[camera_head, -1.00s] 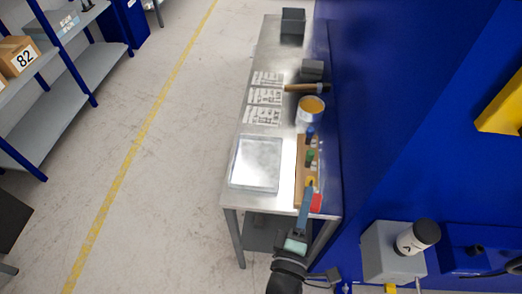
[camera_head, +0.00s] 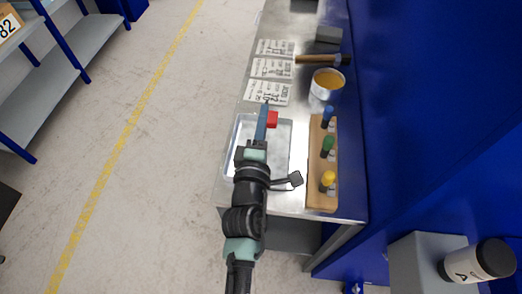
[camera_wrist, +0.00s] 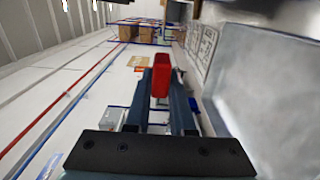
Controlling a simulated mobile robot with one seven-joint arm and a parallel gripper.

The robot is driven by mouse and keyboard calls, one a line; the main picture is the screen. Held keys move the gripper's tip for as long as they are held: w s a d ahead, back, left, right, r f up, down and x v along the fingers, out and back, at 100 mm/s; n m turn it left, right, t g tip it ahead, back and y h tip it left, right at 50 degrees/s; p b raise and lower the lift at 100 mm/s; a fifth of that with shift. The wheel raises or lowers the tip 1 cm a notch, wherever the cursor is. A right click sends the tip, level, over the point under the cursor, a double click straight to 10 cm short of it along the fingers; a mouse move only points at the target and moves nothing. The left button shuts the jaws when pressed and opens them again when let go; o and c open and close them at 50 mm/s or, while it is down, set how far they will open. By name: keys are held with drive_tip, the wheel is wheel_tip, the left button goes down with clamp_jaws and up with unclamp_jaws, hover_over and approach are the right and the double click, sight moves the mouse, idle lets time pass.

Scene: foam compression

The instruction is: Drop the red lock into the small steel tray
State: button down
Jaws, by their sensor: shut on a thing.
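My gripper (camera_head: 265,122) is shut on the red lock (camera_head: 272,119), which sticks out at the fingertips on the right side. In the wrist view, the red lock (camera_wrist: 161,75) stands between the two fingers. The small steel tray (camera_head: 284,165) lies flat on the steel table. From the head view, my gripper and the lock are above its far part, and my arm covers part of the tray. In the wrist view, the tray (camera_wrist: 265,90) fills the right side, apart from the lock. The lock's height above the tray is hard to tell.
A wooden rack (camera_head: 322,198) with blue, green and yellow locks stands right of the tray. Behind it are a can (camera_head: 327,82) with yellowish contents, a hammer (camera_head: 318,59) and paper sheets (camera_head: 268,68). A blue wall (camera_head: 430,120) bounds the table's right side.

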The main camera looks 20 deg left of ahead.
wheel_tip(320, 180, down, 3)
drive_tip(key=shift+f+b, duration=0.15)
drive_tip(key=shift+b, duration=1.05)
drive_tip(key=c, duration=0.7)
unclamp_jaws()
drive_tip(key=shift+s, duration=0.1)
drive_tip(key=v, duration=1.2)
drive_tip(key=shift+s+d+b, duration=0.1)
drive_tip(key=shift+s+b, duration=0.25)
drive_tip(key=shift+s, duration=0.05)
